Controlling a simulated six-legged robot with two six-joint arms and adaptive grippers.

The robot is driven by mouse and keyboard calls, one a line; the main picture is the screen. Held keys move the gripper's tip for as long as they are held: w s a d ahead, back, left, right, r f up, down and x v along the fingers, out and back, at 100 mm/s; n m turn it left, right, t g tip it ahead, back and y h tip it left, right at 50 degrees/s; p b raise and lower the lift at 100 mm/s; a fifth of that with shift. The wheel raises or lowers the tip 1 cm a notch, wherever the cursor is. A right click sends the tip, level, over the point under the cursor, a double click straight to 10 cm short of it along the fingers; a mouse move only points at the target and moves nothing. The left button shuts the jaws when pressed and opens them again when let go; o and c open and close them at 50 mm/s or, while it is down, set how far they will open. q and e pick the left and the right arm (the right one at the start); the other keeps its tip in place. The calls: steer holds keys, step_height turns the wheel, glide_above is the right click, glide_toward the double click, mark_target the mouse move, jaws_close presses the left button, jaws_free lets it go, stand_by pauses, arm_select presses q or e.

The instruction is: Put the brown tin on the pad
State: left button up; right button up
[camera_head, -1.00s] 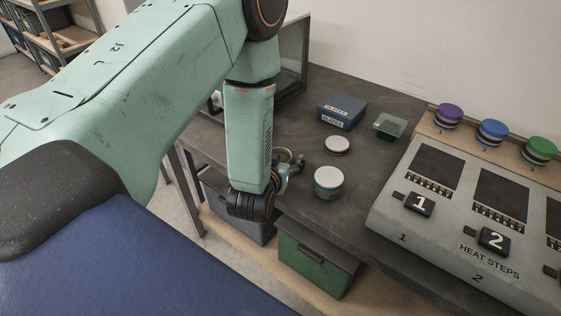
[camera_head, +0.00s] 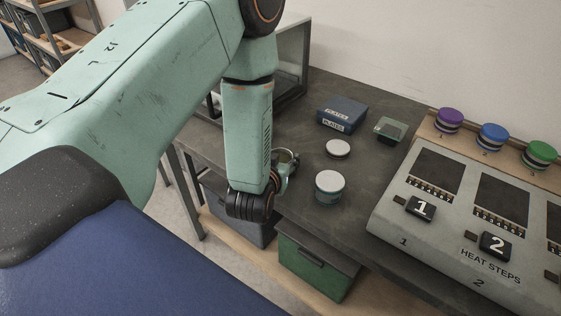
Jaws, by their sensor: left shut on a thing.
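My left gripper (camera_head: 289,166) is low over the near edge of the dark bench, mostly hidden behind its own wrist. It is shut on a small round tin (camera_head: 288,156), of which only part of the rim and top shows. Its brown colour is hard to make out. A flat white round disc (camera_head: 338,149) lies on the bench to the right of the gripper. The picture does not settle whether it is the pad. A teal-grey tin with a white lid (camera_head: 329,188) stands upright nearer the front, apart from the gripper. My right gripper is not in view.
A blue box labelled PLATES (camera_head: 342,117) and a small green clear-topped box (camera_head: 390,130) stand behind. The grey HEAT STEPS panel (camera_head: 400,226) fills the right. Jars with purple (camera_head: 450,118), blue and green lids stand behind it. A green crate (camera_head: 312,268) is below the bench.

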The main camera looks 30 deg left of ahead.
mark_target(285, 159)
arm_select(q)
step_height(285, 159, up, 9)
steer(key=shift+p, duration=1)
steer(key=shift+w+d+f+m+h, duration=0.15)
steer(key=shift+d+f+m+h, duration=0.15)
steer(key=shift+d+h, duration=0.15)
steer(key=s+d+m+g+h+b, duration=0.1)
steer(key=s+d+m+g+h, duration=0.3)
steer(key=s+d+m+h, duration=0.5)
steer(key=shift+d+m+g+h, duration=0.4)
steer(key=shift+d+m+h, duration=1.15)
steer(key=shift+m+h, duration=1.05)
steer(key=shift+r, duration=0.1)
